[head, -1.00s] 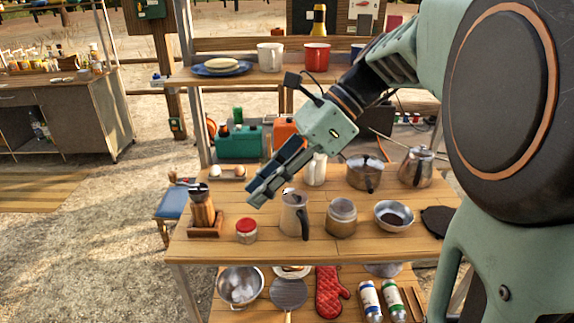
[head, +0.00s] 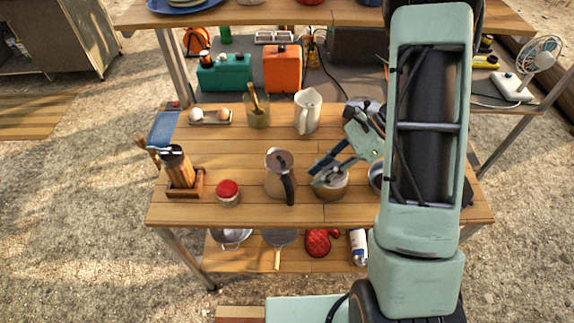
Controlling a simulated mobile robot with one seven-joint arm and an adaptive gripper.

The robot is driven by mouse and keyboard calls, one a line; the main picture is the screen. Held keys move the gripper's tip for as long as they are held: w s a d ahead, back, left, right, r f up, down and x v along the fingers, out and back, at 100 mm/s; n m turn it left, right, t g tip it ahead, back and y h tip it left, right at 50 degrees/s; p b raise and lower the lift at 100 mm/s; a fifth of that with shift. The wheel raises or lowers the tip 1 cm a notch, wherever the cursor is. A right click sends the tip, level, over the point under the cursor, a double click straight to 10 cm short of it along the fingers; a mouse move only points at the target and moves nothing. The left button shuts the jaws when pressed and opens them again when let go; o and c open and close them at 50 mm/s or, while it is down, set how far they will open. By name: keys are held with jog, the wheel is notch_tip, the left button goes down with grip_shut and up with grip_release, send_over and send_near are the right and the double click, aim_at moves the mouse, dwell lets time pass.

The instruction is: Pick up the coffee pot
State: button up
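A metal coffee pot (head: 279,176) with a dark lid knob and a black handle on its lower right side stands upright on the wooden table in the head view. A steel kettle-like pot seen earlier at the back right is not visible now, perhaps behind my arm. My gripper (head: 317,175) points left, just right of the coffee pot. Its two fingers look apart with nothing between them. It overlaps a metal canister (head: 331,189) in the picture and partly hides it. I cannot tell the exact gap between the fingertips and the pot.
A red-lidded jar (head: 228,193) and a wooden utensil holder (head: 182,172) stand left of the pot. A white pitcher (head: 307,112) and a glass (head: 257,112) stand behind it. A bowl (head: 376,176) is partly hidden by my arm. Bare tabletop (head: 240,150) lies behind the pot's left.

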aim_at(291, 196)
jog(key=x, duration=0.5)
jog(key=p+x, duration=0.1)
jog(key=x, duration=0.4)
jog(key=shift+s+a+f, duration=0.15)
jog(key=shift+s+a, duration=0.1)
jog(key=shift+a, duration=0.05)
grip_shut()
